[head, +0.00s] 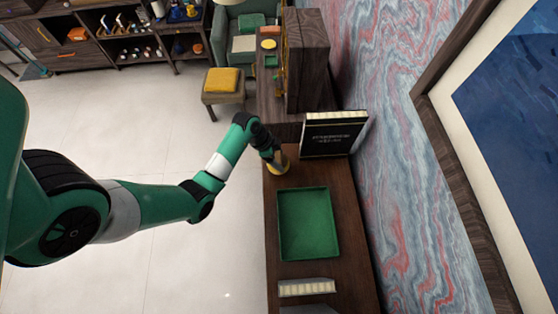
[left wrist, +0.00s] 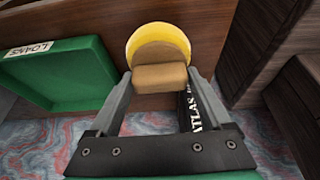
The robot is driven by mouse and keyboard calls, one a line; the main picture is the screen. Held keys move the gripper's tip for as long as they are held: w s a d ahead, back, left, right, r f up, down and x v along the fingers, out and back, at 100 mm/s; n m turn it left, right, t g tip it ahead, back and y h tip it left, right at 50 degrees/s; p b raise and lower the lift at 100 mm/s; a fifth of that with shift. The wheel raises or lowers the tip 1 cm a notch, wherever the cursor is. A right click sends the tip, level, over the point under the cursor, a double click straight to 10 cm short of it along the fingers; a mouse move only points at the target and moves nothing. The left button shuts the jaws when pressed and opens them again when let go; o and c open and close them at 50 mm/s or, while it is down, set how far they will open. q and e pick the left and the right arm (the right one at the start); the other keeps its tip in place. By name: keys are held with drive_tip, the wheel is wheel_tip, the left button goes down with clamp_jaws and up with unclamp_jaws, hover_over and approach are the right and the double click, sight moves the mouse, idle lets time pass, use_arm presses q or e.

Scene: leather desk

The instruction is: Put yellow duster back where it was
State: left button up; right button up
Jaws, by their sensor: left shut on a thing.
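The yellow duster (head: 280,168) is a round yellow disc with a tan block-shaped grip. It shows at the far end of the brown desk (head: 355,240), near the left edge. My left gripper (head: 274,156) comes over it from the left and hides part of it. In the left wrist view the duster's yellow disc (left wrist: 158,36) lies beyond the tan block (left wrist: 160,78), which sits between the fingertips of my left gripper (left wrist: 160,82). I cannot tell whether the duster touches the desk. My right gripper is not in view.
A green tray (head: 305,225) lies on the desk nearer me; its label reads "LOANS" in the left wrist view (left wrist: 30,48). A large black book (head: 332,138) stands tilted behind the tray. A pale ridged object (head: 306,288) is at the near end. A wooden cabinet (head: 308,60) stands beyond.

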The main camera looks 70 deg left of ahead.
sight(279, 161)
use_arm(q)
drive_tip(key=shift+a+f, duration=0.15)
drive_tip(key=shift+f, duration=0.1)
drive_tip(key=shift+w+f, duration=0.1)
drive_tip(key=shift+f, duration=1.45)
drive_tip(key=o, duration=1)
drive_tip(key=shift+f, duration=0.1)
drive_tip(key=v, duration=1.2)
